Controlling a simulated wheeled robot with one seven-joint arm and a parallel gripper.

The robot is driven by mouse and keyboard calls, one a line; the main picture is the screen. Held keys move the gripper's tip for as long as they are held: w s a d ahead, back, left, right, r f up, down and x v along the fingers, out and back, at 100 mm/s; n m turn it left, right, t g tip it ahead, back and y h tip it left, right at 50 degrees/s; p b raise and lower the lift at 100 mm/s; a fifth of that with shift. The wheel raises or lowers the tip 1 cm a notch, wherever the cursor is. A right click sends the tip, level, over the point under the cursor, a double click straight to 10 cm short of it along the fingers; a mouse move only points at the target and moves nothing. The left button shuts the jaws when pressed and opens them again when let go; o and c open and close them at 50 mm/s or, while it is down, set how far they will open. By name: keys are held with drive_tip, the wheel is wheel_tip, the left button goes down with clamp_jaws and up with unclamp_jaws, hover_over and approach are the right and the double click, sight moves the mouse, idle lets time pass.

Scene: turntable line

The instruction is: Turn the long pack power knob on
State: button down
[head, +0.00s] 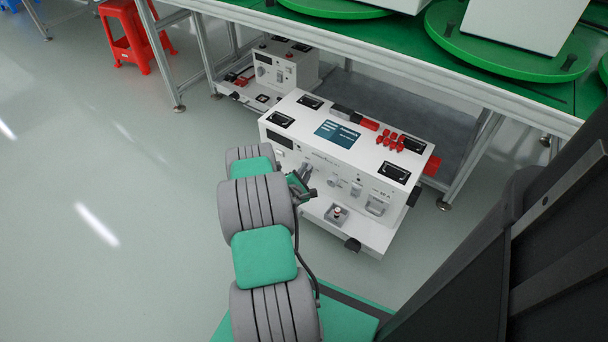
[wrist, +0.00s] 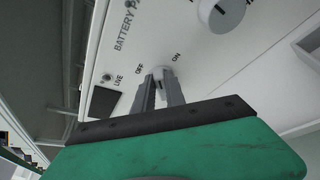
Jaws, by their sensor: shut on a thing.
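The power knob (wrist: 162,71) is a small pale round knob on a white panel in the wrist view, with the printed words OFF to its left and ON to its right. My gripper (wrist: 162,82) has its two grey fingers shut on this knob. The fingers cover much of it, so I cannot tell which way it points.
A larger grey knob (wrist: 221,12) and a dark display (wrist: 103,102) beside the word LIVE are on the same panel. A smaller white unit (head: 286,67) stands behind to the left. Bench legs (head: 474,158) flank the pack.

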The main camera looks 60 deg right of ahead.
drive_tip(key=m+h+b, duration=0.1)
drive_tip(key=m+b, duration=0.1)
drive_tip(key=b, duration=0.1)
drive_tip(key=f+m+t+h+b, duration=0.1)
drive_tip(key=m+b, duration=0.1)
drive_tip(key=b, duration=0.1)
drive_tip(key=m+t+b, duration=0.1)
drive_tip(key=m+b, duration=0.2)
drive_tip(key=shift+s+f+h+b, duration=0.35)
drive_tip(key=shift+f+h+b, duration=0.05)
drive_tip(key=shift+r, duration=0.1)
drive_tip(key=c, duration=1.4)
unclamp_jaws()
drive_tip(key=shift+a, duration=0.1)
